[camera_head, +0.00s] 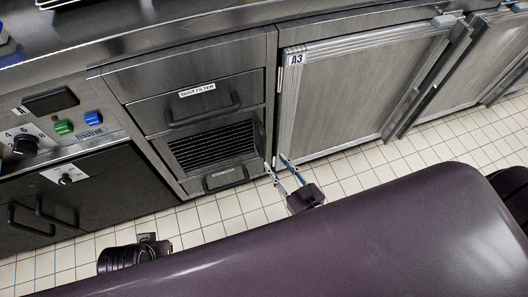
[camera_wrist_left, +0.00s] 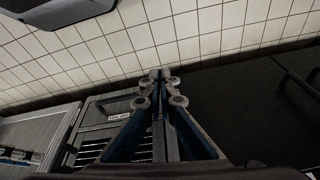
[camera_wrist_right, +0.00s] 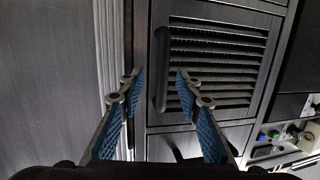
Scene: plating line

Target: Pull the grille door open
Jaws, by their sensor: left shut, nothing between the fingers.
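The grille door (camera_head: 212,146), a dark louvred panel, sits in the steel cabinet between the dust filter drawer and a lower drawer; it appears closed. Its upright bar handle (camera_head: 259,136) is on its right side. In the right wrist view, the grille (camera_wrist_right: 222,70) and the handle (camera_wrist_right: 161,75) are near. My right gripper (camera_head: 276,162) is open, below and right of the handle; in its wrist view (camera_wrist_right: 155,76) the handle shows between the fingers, but contact cannot be told. My left gripper (camera_wrist_left: 158,76) is shut and empty, low over the floor, away from the door.
The dust filter drawer (camera_head: 198,101) with a bar handle is above the grille; a labelled lower drawer (camera_head: 222,175) is below. The A3 cabinet door (camera_head: 360,85) is at right. A dark panel with handles (camera_head: 90,195) is at left. Tiled floor (camera_head: 205,215) is clear.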

